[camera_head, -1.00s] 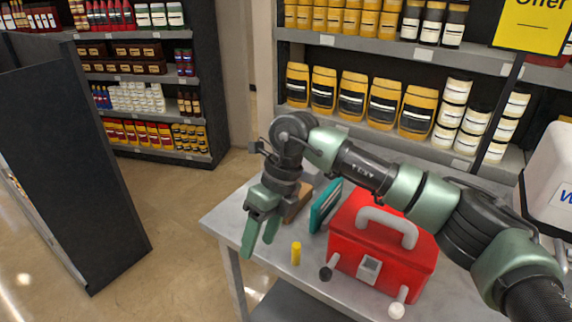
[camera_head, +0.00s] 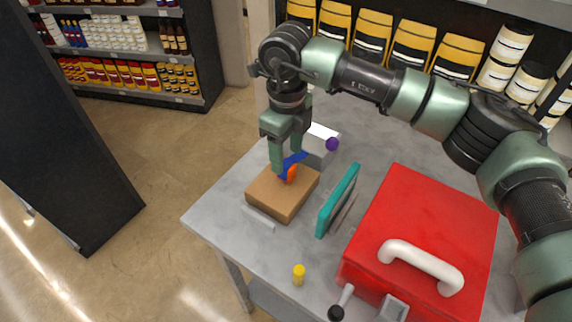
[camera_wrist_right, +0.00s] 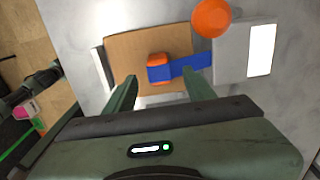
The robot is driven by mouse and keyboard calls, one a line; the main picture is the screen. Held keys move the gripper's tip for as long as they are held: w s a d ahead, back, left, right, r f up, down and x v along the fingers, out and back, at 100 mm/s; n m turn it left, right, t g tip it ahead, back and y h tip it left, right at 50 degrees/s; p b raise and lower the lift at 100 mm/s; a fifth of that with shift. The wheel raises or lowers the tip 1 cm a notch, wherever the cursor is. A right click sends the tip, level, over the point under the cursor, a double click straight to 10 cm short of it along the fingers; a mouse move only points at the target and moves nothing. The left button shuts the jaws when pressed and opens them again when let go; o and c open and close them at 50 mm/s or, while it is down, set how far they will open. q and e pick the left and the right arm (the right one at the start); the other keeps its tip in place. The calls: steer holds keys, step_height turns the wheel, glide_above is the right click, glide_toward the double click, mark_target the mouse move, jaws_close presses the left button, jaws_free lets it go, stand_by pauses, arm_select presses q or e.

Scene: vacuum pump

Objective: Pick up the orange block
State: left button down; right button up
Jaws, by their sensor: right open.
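The orange block (camera_head: 291,173) is small and sits on a tan, box-like block (camera_head: 262,193) near the table's left edge. A blue piece (camera_head: 294,159) lies against it. In the right wrist view the orange block (camera_wrist_right: 158,60) shows at the left end of the blue strip (camera_wrist_right: 180,68), over the tan surface (camera_wrist_right: 120,52). My right gripper (camera_head: 284,170) points down just over it, open. In the right wrist view its fingertips (camera_wrist_right: 160,76) are on either side of the block, a little short of it. Contact cannot be told. My left gripper is not in view.
The right wrist view shows an orange ball (camera_wrist_right: 210,18) by a grey-white box (camera_wrist_right: 232,55). A teal panel (camera_head: 338,200), red toolbox (camera_head: 420,225) and yellow cylinder (camera_head: 299,275) stand right and front.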

mark_target(286, 164)
step_height(286, 164, down, 3)
steer(key=shift+a+r+p, duration=0.1)
steer(key=shift+p, duration=0.5)
steer(key=shift+f, duration=0.7)
jaws_close()
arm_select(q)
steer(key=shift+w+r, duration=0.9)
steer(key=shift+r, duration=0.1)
arm_select(e)
steer(key=shift+r, duration=0.1)
